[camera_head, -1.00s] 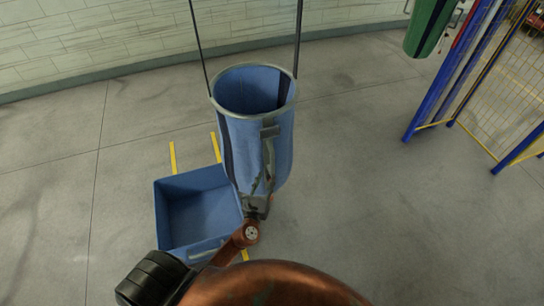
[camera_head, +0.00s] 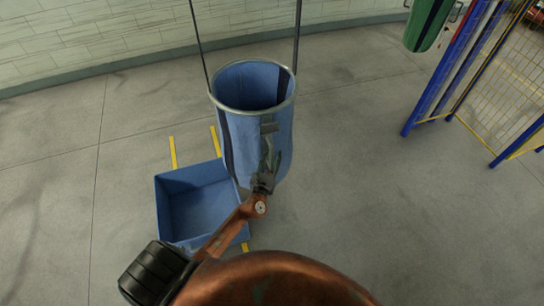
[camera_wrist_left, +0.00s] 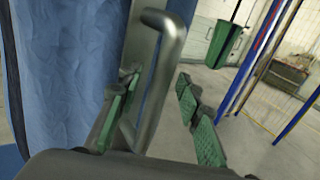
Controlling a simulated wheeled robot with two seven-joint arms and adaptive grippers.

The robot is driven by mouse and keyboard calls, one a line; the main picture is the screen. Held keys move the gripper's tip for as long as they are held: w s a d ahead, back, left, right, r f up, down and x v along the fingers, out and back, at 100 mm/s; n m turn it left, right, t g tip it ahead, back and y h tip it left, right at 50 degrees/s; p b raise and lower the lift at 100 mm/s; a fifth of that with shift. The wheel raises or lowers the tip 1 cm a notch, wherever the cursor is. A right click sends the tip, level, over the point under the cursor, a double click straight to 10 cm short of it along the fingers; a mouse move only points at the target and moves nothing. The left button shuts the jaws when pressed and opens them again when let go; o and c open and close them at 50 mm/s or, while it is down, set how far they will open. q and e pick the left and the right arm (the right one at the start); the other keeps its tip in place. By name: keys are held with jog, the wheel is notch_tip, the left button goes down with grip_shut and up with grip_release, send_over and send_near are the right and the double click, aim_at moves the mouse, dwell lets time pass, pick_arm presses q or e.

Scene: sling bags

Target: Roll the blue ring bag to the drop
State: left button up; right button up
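The blue ring bag (camera_head: 245,130) hangs upright from two dark straps, with a grey ring around its open top. A grey metal handle (camera_wrist_left: 153,80) stands out from its near side. My left gripper (camera_head: 266,178) is at the bag's lower front, by the handle. In the left wrist view its green-padded fingers (camera_wrist_left: 160,88) are open, with the handle between them and a clear gap to the right finger. The blue cloth (camera_wrist_left: 65,75) fills the left of that view. My right gripper is not in view.
An open blue bin (camera_head: 195,203) stands on the floor left of the bag, among yellow floor strips (camera_head: 173,152). A green bag (camera_head: 430,25) hangs at the upper right beside a blue and yellow mesh fence (camera_head: 490,80). The floor right of the bag is clear.

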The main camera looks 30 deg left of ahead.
pick_arm(q)
grip_shut()
dwell(0.6)
